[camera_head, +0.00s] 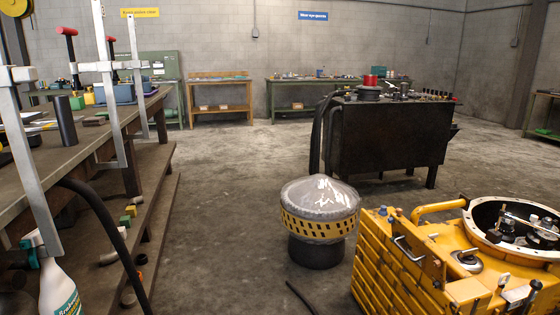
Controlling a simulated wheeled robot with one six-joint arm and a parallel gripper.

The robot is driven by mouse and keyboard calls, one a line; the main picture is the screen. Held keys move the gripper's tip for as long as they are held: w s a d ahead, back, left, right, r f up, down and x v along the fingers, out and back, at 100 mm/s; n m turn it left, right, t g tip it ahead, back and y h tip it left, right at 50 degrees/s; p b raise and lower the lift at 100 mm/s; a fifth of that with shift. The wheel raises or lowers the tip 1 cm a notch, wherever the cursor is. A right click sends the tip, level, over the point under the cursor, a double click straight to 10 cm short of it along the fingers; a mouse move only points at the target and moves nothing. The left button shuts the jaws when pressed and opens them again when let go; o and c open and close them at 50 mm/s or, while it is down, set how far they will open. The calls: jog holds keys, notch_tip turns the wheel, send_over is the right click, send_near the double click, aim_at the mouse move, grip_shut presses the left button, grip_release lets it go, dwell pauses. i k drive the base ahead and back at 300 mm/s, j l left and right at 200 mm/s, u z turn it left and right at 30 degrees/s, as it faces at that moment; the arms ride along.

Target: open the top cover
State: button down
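A yellow ribbed transmission housing (385,265) stands at the lower right and is cut off by the picture's edge. Its top carries a yellow bent tube handle (438,208), a thin metal handle (412,252) and a round grey cap (466,261). A large round opening with a pale metal rim (480,236) shows dark and metal parts inside. I cannot tell which part is the top cover. My gripper is not in view.
A plastic-wrapped yellow perforated drum (318,222) stands on a black base left of the housing. A dark metal tank (390,137) stands behind. A workbench (130,128) with clamps lines the left. The concrete floor between (225,215) is mostly clear.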

aim_at(410, 243)
jog(key=k+j+z, duration=0.15)
jog(key=i+l, duration=0.15)
jog(key=i, duration=0.45)
jog(key=i+l+z, duration=0.1)
jog(key=i, duration=0.45)
